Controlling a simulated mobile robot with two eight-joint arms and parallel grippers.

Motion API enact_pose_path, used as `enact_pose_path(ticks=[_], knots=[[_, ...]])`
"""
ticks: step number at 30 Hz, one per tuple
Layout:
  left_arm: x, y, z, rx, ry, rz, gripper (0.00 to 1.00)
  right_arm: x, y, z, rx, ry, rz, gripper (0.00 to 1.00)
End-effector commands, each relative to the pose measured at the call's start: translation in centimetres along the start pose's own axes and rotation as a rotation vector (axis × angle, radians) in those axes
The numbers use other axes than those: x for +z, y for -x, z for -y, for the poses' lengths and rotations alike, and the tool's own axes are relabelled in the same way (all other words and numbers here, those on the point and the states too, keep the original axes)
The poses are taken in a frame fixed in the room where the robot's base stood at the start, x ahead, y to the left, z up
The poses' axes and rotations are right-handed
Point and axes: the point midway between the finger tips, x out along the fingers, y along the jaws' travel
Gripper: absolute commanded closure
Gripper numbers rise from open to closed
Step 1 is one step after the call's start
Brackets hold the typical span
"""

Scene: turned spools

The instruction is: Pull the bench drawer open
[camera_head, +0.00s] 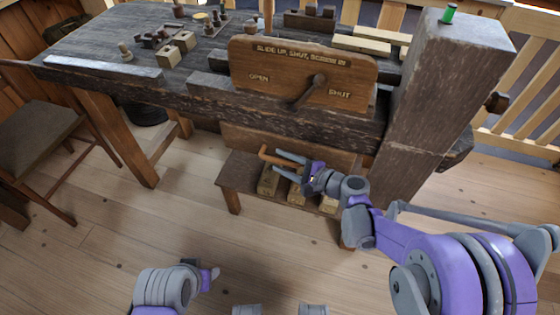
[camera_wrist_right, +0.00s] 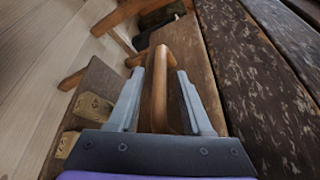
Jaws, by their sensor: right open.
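The drawer front (camera_head: 245,137) is a plain brown panel under the bench top, and it also shows in the right wrist view (camera_wrist_right: 222,65). Its handle (camera_head: 264,152) is an orange-brown wooden bar. My right gripper (camera_head: 278,162) is open at the handle, with its grey fingers pointing left.
A low stool (camera_head: 232,178) with several wooden blocks (camera_head: 268,183) stands under the drawer. A thick bench leg (camera_head: 425,120) rises at the right. A sign board with a lever (camera_head: 312,88) is above. A chair (camera_head: 40,135) stands left; the floor in front is clear.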

Motion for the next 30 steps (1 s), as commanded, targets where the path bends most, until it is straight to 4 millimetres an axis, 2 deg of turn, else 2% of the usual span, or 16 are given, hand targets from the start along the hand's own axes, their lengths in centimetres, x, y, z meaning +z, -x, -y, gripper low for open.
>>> enact_pose_path(ticks=[4,12,14,21,30], knots=[[0.04,-0.19,0.00,0.000,0.000,0.000,0.50,0.02,-0.95,-0.03,0.001,0.000,0.001,0.50],[0.04,-0.18,0.00,0.000,0.000,0.000,0.50,0.03,-1.05,0.01,0.000,0.000,0.000,0.50],[0.04,-0.18,0.00,0.000,0.000,0.000,0.50,0.03,-1.04,0.01,0.000,0.000,0.000,0.59],[0.04,-0.18,0.00,0.000,0.000,0.000,0.50,0.02,-1.02,0.01,0.000,0.000,0.000,1.00],[0.04,-0.18,0.00,0.000,0.000,0.000,0.50,0.02,-1.01,0.01,0.000,0.000,0.000,1.00]])
